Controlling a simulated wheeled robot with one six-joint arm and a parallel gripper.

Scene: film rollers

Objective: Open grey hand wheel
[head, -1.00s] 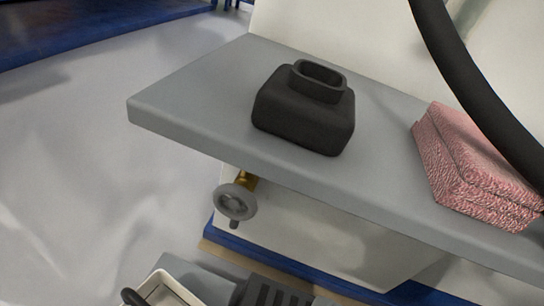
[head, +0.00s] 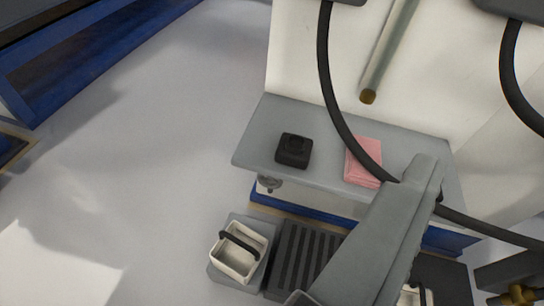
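On the shelf are a black container (head: 294,150) and a folded pink cloth (head: 362,161). A black hose (head: 328,75) hangs across it. A white bucket (head: 240,250) and a dark ribbed mat (head: 298,258) lie below. A grey beam crosses the lower right. Floor left is clear.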

